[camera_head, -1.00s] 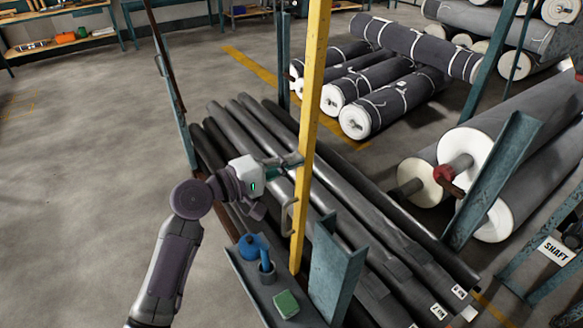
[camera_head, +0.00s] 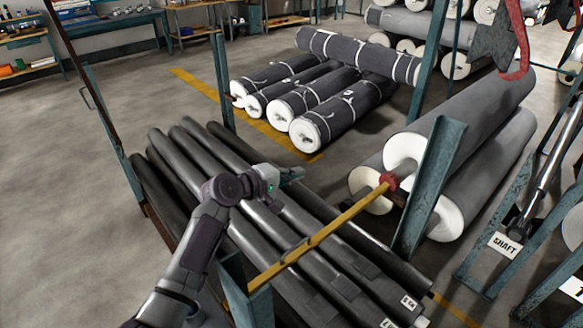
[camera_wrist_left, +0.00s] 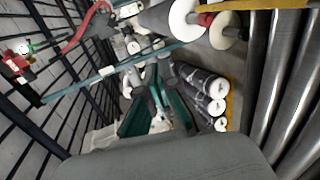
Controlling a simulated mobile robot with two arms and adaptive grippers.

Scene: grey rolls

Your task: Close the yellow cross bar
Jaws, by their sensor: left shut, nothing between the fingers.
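The yellow cross bar (camera_head: 325,232) lies low across the rack in the head view. It runs from the teal post (camera_head: 245,290) at the near left to the teal post (camera_head: 430,185) on the right. Its far end meets a red part (camera_head: 389,181); I cannot tell whether it is fully seated. My left gripper (camera_head: 297,174) is shut and empty above the dark rolls, beyond the bar and apart from it. In the left wrist view its teal fingers (camera_wrist_left: 158,112) show with nothing held. My right gripper is not in view.
Long dark rolls (camera_head: 215,165) lie in the rack under my left arm. A stand with a SHAFT sign (camera_head: 505,244) is at the far right. Floor at the left is clear.

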